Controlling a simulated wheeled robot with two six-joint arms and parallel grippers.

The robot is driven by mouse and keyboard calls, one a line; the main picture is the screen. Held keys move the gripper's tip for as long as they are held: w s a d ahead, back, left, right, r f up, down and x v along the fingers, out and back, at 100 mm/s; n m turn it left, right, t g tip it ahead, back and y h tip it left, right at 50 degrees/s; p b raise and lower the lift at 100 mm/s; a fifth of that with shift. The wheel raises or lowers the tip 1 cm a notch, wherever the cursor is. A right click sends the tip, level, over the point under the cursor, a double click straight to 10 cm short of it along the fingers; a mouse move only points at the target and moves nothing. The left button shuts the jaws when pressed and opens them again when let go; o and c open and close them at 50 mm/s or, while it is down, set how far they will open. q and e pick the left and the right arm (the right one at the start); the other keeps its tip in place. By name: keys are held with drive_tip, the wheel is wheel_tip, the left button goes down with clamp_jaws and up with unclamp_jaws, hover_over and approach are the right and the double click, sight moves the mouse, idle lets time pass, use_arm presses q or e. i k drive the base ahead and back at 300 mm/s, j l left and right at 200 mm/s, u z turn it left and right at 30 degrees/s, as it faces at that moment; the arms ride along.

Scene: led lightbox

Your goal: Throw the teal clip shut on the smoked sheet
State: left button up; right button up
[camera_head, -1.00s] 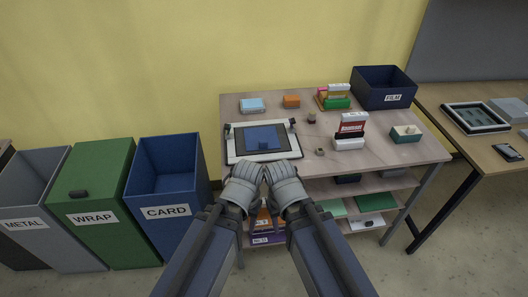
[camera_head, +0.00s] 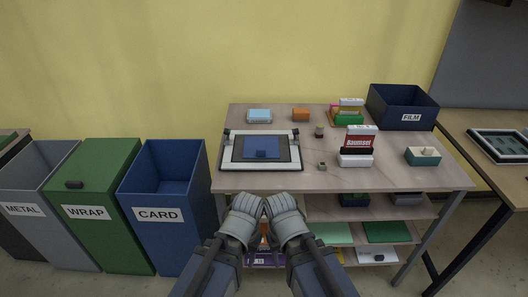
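A lightbox (camera_head: 229,161) with a pale frame lies on the left part of the table top. A dark smoked sheet (camera_head: 240,153) lies on it, with a smaller blue sheet (camera_head: 262,147) over its middle. Small dark clips stand at the lightbox's back left corner (camera_head: 226,133) and back right corner (camera_head: 295,133); their colour and whether they are shut are too small to tell. My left gripper (camera_head: 250,203) and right gripper (camera_head: 278,203) are side by side before the table's front edge, apart from the lightbox. Their fingertips are not clear and I see nothing held.
Small blocks (camera_head: 300,115), a card holder (camera_head: 357,158) and a teal-and-white box (camera_head: 423,157) stand on the table (camera_head: 390,180). A navy FILM bin (camera_head: 402,112) is at its back right. CARD (camera_head: 158,214), WRAP (camera_head: 86,211) and METAL (camera_head: 24,209) bins stand left. Shelves hold sheets below.

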sight(227, 132)
drive_tip(key=j, duration=0.7)
drive_tip(key=i+j, duration=0.1)
drive_tip(key=j, duration=0.6)
